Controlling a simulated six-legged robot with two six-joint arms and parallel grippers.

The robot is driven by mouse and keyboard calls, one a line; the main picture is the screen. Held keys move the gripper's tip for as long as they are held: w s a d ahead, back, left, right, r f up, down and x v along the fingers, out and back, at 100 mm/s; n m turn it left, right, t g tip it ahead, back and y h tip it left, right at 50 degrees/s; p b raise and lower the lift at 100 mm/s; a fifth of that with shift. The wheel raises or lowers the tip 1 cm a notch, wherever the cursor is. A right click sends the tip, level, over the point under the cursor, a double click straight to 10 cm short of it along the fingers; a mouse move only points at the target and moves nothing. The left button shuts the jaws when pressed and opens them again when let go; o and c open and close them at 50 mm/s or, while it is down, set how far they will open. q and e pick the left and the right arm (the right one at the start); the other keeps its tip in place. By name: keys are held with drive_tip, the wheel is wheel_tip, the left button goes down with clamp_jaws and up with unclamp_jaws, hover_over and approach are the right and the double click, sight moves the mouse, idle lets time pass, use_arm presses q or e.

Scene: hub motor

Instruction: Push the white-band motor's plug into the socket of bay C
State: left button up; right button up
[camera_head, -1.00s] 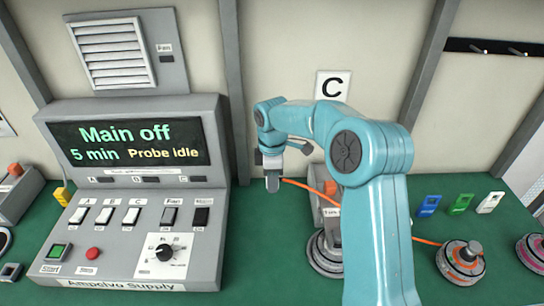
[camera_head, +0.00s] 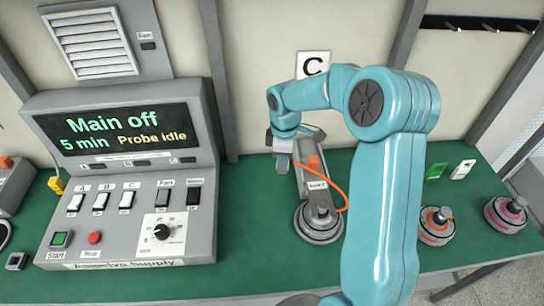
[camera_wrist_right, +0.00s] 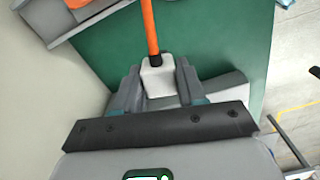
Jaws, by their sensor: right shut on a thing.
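My right gripper (camera_head: 283,165) is shut on a pale plug (camera_wrist_right: 158,78) with an orange cable (camera_wrist_right: 150,28). In the head view it hangs at the left side of the grey bay C fixture (camera_head: 300,184), under the C sign (camera_head: 313,65). The cable (camera_head: 335,181) loops right and down toward a round grey motor (camera_head: 318,228) at the fixture's front. This looks like the white-band motor, though its band is hard to make out. I cannot make out the socket or whether the plug touches it. My left gripper is out of view.
A control panel (camera_head: 120,215) stands left, its screen reading Main off. Orange-band (camera_head: 436,238) and pink-band (camera_head: 507,225) motors sit on the green bench (camera_head: 465,237) at right. My right arm covers the middle right.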

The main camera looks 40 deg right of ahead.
drive_tip(key=s+d+m+b, duration=0.2)
drive_tip(key=s+d+m, duration=0.25)
drive_tip(key=s, duration=0.55)
drive_tip(key=s+d+m+b, duration=0.1)
drive_tip(key=s+d+m, duration=0.2)
drive_tip(key=s+m, duration=0.5)
drive_tip(key=s+d+m+b, duration=0.2)
drive_tip(key=s+d+m, duration=0.15)
drive_tip(key=s, duration=0.85)
drive_tip(key=shift+w+f+b, duration=0.15)
drive_tip(key=shift+f+b, duration=5.55)
drive_tip(key=shift+f, duration=1.65)
drive_tip(key=shift+f+b, duration=0.45)
drive_tip(key=shift+f, duration=0.15)
drive_tip(key=shift+f+b, duration=0.3)
drive_tip(key=shift+f, duration=0.1)
